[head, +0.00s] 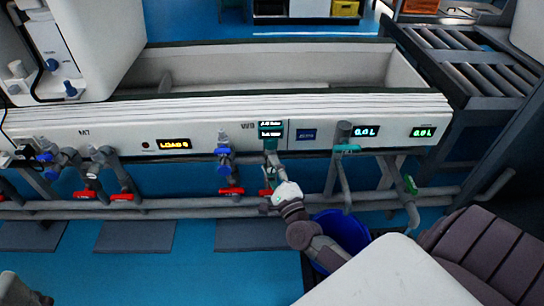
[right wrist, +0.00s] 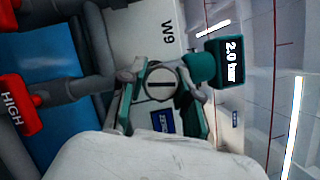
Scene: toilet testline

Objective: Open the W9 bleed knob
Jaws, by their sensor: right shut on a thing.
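The W9 bleed knob (right wrist: 161,84) is a small round grey knob with a dark slot, seen in the right wrist view below the W9 label (right wrist: 167,33). My right gripper (right wrist: 163,88) is shut on it, with green-edged fingers on both sides. In the head view my right gripper (head: 271,178) is at the front of the white bench, below the W9 label (head: 247,126), and there the knob is hidden or too small to tell. A gauge (right wrist: 228,60) beside the knob reads 2.0 bar.
Red valve handles (head: 232,191) and a blue valve (head: 224,152) sit left of my right gripper. A red HIGH handle (right wrist: 17,105) shows in the wrist view. Grey pipes (head: 170,212) run along the front. A blue bucket (head: 345,228) stands on the floor behind my right arm.

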